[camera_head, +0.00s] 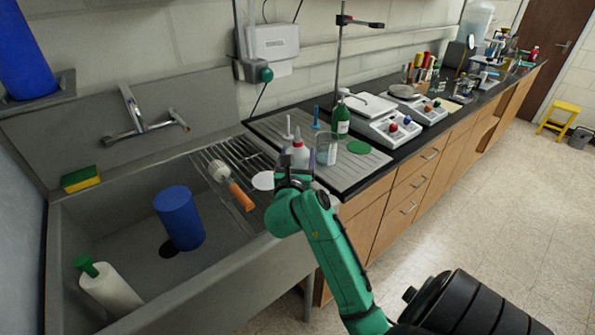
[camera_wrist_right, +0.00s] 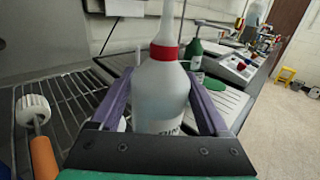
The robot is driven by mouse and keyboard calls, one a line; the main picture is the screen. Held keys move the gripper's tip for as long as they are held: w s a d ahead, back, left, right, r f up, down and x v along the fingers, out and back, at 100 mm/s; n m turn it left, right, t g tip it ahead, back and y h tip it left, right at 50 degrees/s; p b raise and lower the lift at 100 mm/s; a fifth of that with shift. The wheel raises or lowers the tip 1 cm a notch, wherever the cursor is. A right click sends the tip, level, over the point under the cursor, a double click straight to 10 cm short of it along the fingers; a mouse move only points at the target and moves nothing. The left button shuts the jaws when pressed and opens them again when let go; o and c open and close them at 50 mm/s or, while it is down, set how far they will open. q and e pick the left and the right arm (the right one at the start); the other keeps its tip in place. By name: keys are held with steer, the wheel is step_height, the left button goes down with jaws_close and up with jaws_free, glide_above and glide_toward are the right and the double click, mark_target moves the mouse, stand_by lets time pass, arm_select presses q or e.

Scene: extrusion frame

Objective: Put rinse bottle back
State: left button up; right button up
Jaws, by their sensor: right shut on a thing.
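The rinse bottle (camera_head: 299,154) is white, with a red collar and a tapered white nozzle. It stands about upright at the right end of the sink's drain rack, beside the grooved drainboard. My right gripper (camera_head: 296,170) is shut on its body. In the right wrist view the bottle (camera_wrist_right: 163,92) sits between the two purple fingers of the gripper (camera_wrist_right: 160,108), its nozzle pointing up. Its base is hidden behind the gripper, so I cannot tell whether it touches the surface below. My left gripper is not in view.
A brush with an orange handle (camera_head: 242,196) lies on the drain rack (camera_head: 228,160). The sink holds a blue cylinder (camera_head: 179,218) and a white bottle with a green cap (camera_head: 108,287). A glass beaker (camera_head: 326,149) and a green bottle (camera_head: 341,121) stand close right on the drainboard (camera_head: 360,165).

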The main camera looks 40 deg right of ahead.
steer(key=f, duration=0.5)
steer(key=shift+d, duration=0.25)
steer(key=shift+a, duration=0.1)
steer(key=o, duration=1.5)
steer(key=shift+f, duration=0.1)
steer(key=shift+r, duration=0.3)
steer(key=b+v, duration=0.1)
steer(key=v, duration=0.1)
steer(key=b+v, duration=0.1)
steer(key=v, duration=0.2)
steer(key=b+v, duration=0.1)
steer(key=v, duration=0.2)
steer(key=shift+s+a+f, duration=0.15)
steer(key=shift+a+f, duration=0.05)
steer(key=shift+f, duration=0.15)
steer(key=v, duration=0.3)
steer(key=shift+s+a+r, duration=0.2)
steer(key=shift+s+r, duration=0.05)
steer(key=shift+r, duration=0.05)
steer(key=shift+f, duration=0.1)
